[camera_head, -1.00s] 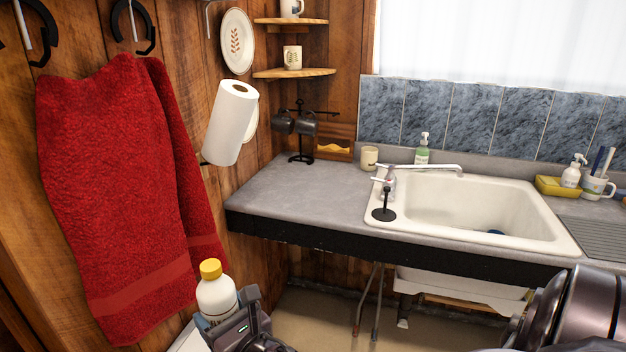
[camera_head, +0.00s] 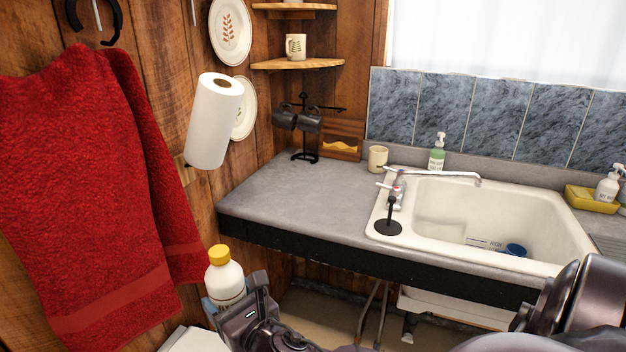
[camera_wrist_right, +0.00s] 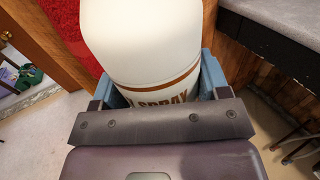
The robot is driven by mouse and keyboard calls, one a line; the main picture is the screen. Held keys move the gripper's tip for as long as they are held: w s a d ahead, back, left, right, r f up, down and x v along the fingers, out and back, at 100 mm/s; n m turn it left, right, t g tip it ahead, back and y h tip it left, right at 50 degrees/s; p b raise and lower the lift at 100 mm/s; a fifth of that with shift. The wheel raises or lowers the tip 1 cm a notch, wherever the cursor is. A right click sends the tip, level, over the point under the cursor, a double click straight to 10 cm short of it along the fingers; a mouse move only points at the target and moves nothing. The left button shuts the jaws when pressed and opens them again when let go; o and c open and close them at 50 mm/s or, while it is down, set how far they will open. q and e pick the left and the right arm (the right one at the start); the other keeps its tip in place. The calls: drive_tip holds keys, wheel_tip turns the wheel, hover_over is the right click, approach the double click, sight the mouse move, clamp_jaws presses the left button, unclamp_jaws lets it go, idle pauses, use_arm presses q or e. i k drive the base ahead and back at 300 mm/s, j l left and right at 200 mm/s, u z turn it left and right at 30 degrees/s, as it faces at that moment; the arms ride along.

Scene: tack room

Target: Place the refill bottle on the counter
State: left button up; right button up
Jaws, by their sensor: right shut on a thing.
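The refill bottle (camera_head: 224,281) is white with a yellow cap and stands upright at the lower left of the head view. My right gripper (camera_head: 232,304) is shut on it, low on its body. In the right wrist view the bottle (camera_wrist_right: 145,45) shows brown lettering reading "SPRAY", between the blue finger pads of the gripper (camera_wrist_right: 160,85). The counter (camera_head: 290,198) is grey with a dark front edge, beyond and to the right of the bottle. The bottle is apart from the counter. My left gripper is not in view.
The counter's left part is clear. A black mug stand (camera_head: 304,130), a beige cup (camera_head: 377,158) and a green soap bottle (camera_head: 437,155) stand at its back. The sink (camera_head: 470,225) with its faucet is on the right. A red towel (camera_head: 90,190) and paper roll (camera_head: 214,120) hang left.

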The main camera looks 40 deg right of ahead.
sight(278, 197)
drive_tip(key=i+l, duration=0.15)
drive_tip(key=l, duration=0.2)
drive_tip(key=i+l, duration=0.15)
drive_tip(key=l, duration=0.25)
drive_tip(key=i+l, duration=0.15)
drive_tip(key=l, duration=0.2)
drive_tip(key=i+u, duration=0.05)
